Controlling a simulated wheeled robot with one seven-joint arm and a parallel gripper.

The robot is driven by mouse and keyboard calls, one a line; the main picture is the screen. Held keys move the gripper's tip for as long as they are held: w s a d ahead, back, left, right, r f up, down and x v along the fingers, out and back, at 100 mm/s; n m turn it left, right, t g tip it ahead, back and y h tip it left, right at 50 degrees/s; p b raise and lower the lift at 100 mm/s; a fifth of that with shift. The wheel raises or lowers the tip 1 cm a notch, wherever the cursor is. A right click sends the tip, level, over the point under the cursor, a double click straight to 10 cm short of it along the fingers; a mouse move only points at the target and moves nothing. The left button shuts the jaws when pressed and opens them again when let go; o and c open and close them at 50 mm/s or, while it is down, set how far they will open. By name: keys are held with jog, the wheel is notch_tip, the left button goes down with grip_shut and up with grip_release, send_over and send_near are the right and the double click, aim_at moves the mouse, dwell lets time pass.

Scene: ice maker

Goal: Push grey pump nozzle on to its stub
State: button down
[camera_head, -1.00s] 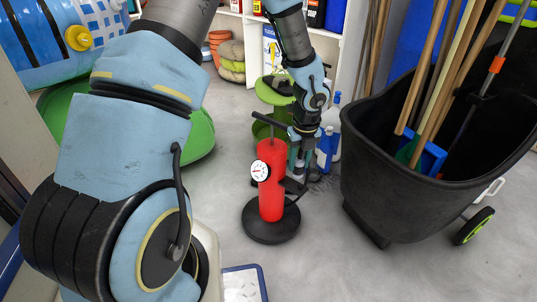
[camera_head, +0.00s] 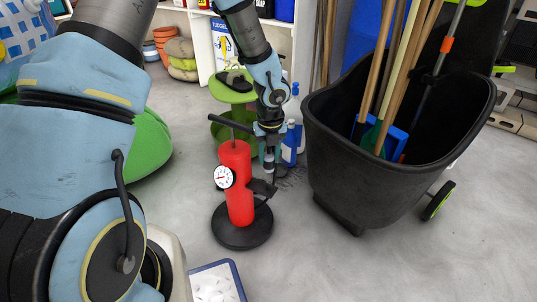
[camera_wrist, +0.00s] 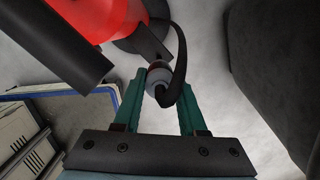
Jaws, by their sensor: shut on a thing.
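The red pump (camera_head: 238,195) stands upright on a round black base (camera_head: 242,226), with a white gauge (camera_head: 223,177) on its side. In the wrist view the red pump (camera_wrist: 85,18) is at the upper left. My gripper (camera_wrist: 160,84) is shut on the grey nozzle (camera_wrist: 157,73), held between the teal fingertips. A black hose (camera_wrist: 179,55) curves from the nozzle. A dark bar (camera_wrist: 151,42) on the pump side ends close to the nozzle; I cannot tell whether they touch. In the head view my gripper (camera_head: 269,164) is just right of the pump, and the nozzle is too small to make out.
A large black cart (camera_head: 335,165) holding long-handled tools stands to the right. A green stool (camera_head: 233,90) and white-and-blue bottles (camera_head: 290,140) are behind the pump. A blue-rimmed tray (camera_head: 238,270) lies in front. The floor right of the pump base is clear.

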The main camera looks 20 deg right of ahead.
aim_at(269, 170)
jog(key=shift+f+b, duration=1.65)
jog(key=shift+f, duration=1.1)
jog(key=shift+p, duration=0.95)
jog(key=shift+f+b, duration=1.1)
jog(key=shift+f, duration=0.65)
jog(key=shift+c, duration=1.9)
grip_release()
jog(key=r+p, duration=0.1)
jog(key=r, duration=0.2)
jog(key=s+r+p, duration=0.1)
jog(key=r+p, duration=0.1)
jog(key=r, duration=0.2)
jog(key=r+p, duration=0.2)
jog(key=r, duration=0.1)
jog(key=shift+s+a+r, duration=0.15)
jog(key=shift+r, duration=0.25)
